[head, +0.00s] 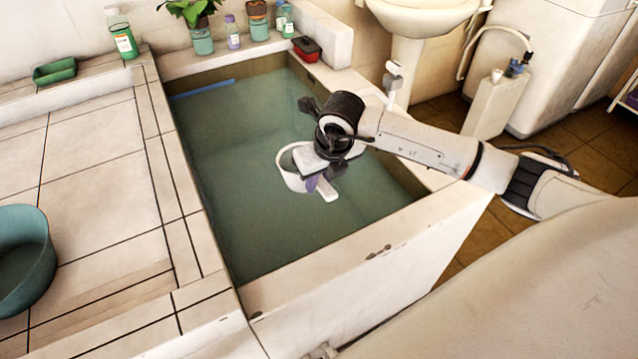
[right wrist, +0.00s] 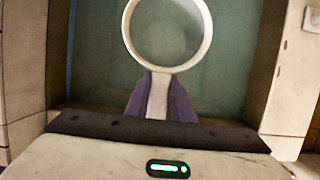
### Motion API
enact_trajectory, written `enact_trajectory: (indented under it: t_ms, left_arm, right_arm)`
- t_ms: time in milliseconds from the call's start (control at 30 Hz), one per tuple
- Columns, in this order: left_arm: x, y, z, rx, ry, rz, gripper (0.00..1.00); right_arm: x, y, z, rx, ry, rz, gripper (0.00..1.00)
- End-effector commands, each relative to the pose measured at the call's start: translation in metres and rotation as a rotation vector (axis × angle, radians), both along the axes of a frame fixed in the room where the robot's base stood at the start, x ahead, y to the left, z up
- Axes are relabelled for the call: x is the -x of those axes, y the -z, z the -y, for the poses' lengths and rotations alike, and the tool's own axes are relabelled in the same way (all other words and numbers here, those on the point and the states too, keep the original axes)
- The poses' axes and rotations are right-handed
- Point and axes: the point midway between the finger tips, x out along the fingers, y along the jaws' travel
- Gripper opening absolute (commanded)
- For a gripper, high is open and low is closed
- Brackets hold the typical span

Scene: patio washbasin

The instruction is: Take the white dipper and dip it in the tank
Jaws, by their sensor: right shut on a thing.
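The white dipper (head: 290,181) is a round cup with a short handle, seen over the tank in the head view. My right gripper (head: 316,180) is shut on its handle. In the right wrist view the purple finger pads of my right gripper (right wrist: 161,100) press the white handle from both sides, and the dipper's round rim (right wrist: 127,30) faces the camera. The tank (head: 340,310) is a tiled basin full of green water. The dipper is over the water; I cannot tell whether it touches the surface. My left gripper is not in view.
A teal bowl (head: 42,262) stands on the tiled ledge at the left. A green soap dish (head: 54,71) and a bottle (head: 122,36) are at the back left. A white washbasin (head: 420,18) stands behind.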

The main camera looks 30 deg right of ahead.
Motion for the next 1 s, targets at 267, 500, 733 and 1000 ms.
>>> enact_trajectory:
  t_ms: [267,500,733,1000]
  left_arm:
    - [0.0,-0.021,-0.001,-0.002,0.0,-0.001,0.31]
    - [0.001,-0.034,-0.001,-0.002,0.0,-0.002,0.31]
    - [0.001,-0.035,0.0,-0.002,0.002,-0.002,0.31]
    - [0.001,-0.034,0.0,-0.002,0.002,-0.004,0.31]
  right_arm:
    - [-0.001,-0.038,0.0,0.001,0.001,0.028,0.0]
    - [-0.001,-0.065,0.0,0.002,-0.001,0.049,0.0]
    - [-0.002,-0.089,0.0,0.003,0.0,0.07,0.0]
    - [-0.001,-0.118,0.0,0.005,0.0,0.089,0.0]
